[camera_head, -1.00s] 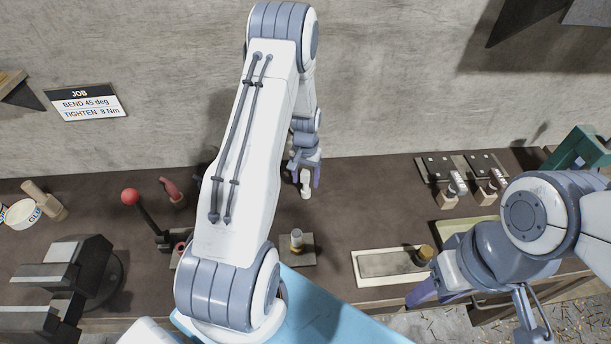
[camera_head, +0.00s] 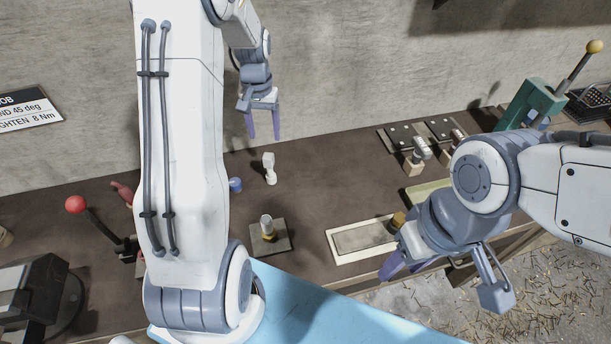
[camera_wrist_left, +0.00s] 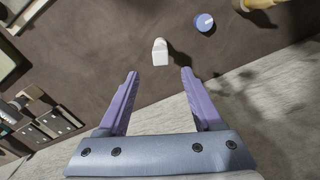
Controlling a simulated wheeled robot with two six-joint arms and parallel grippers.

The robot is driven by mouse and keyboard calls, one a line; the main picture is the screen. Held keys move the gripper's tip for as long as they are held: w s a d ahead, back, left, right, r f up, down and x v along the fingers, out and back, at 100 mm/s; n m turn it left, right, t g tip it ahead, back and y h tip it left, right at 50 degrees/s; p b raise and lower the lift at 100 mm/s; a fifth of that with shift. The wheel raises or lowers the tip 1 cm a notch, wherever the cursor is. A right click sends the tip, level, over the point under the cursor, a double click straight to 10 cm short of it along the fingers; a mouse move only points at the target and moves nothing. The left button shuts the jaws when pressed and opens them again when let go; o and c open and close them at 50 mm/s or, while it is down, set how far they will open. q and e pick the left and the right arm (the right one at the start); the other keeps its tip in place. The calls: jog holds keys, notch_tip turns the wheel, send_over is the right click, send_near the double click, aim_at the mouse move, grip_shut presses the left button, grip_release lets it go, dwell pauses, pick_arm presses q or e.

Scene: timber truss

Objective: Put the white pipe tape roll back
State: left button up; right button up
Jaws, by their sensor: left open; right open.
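No item in the current views is clearly a white pipe tape roll. A small white piece (camera_head: 269,168) stands on the dark bench; it also shows in the left wrist view (camera_wrist_left: 160,52), ahead of the fingers. A blue round piece (camera_head: 235,184) sits beside it and also shows in the left wrist view (camera_wrist_left: 204,22). My left gripper (camera_head: 263,125) is open and empty, above and behind the white piece, apart from it; its fingers also show in the wrist view (camera_wrist_left: 158,85). My right gripper (camera_head: 408,266) is open at the bench's front right.
A square plate with a white-topped post (camera_head: 268,235) stands at the front middle. A shallow pale tray (camera_head: 360,240) lies to its right. A red-knobbed lever (camera_head: 76,205) and dark vise (camera_head: 35,295) stand left. A green tool (camera_head: 530,103) stands back right.

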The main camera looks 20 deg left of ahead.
pick_arm(q)
jog(key=s+d+r+m, duration=0.2)
jog(key=s+d+r, duration=0.1)
jog(key=d, duration=0.6)
jog(key=s+d+r+m, duration=0.2)
jog(key=s+d+r, duration=0.1)
jog(key=d, duration=0.6)
jog(key=s+d+r+m, duration=0.1)
jog(key=s+d+m, duration=0.1)
jog(key=s, duration=0.4)
jog(key=s+d+r+m, duration=0.1)
jog(key=s+d+m, duration=0.1)
jog(key=s+d, duration=0.2)
jog(key=s+d+m+h, duration=0.1)
jog(key=s+d, duration=0.3)
jog(key=s, duration=0.6)
jog(key=shift+s+r+m, duration=0.15)
jog(key=shift+r+m, duration=0.25)
jog(key=shift+m, duration=0.2)
jog(key=shift+d+f, duration=0.1)
